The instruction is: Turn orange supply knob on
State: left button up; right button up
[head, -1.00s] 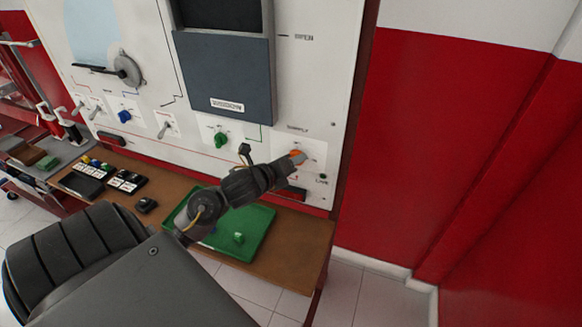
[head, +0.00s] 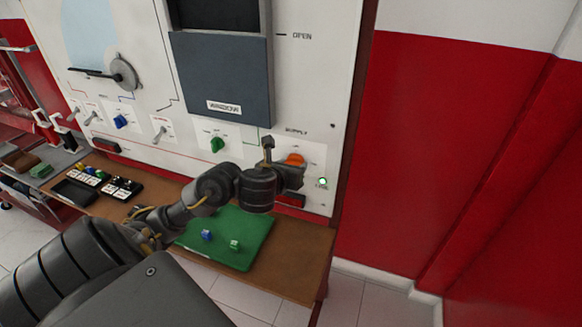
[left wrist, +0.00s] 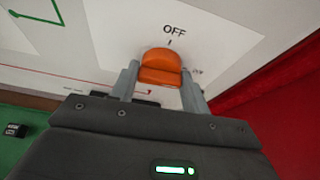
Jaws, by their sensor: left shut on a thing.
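The orange supply knob (head: 294,159) is on the white panel at lower right, under the SUPPLY label. My left gripper (head: 296,170) is at the knob and partly covers it in the head view. In the left wrist view the orange knob (left wrist: 161,66) sits between the two grey fingers of the left gripper (left wrist: 160,78), which are shut on it. The word OFF with a short tick stands just above the knob there. A small blurred label is at its right. A small lamp (head: 322,181) below right of the knob glows. My right gripper is out of view.
A green knob (head: 217,144) is on the panel left of the orange one. A dark window cover (head: 222,80) is above. A green tray (head: 245,255) with small blocks lies on the brown bench (head: 305,258) below. A red wall is at right.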

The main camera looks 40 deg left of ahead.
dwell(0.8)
pick_arm(q)
jog(key=o, duration=1)
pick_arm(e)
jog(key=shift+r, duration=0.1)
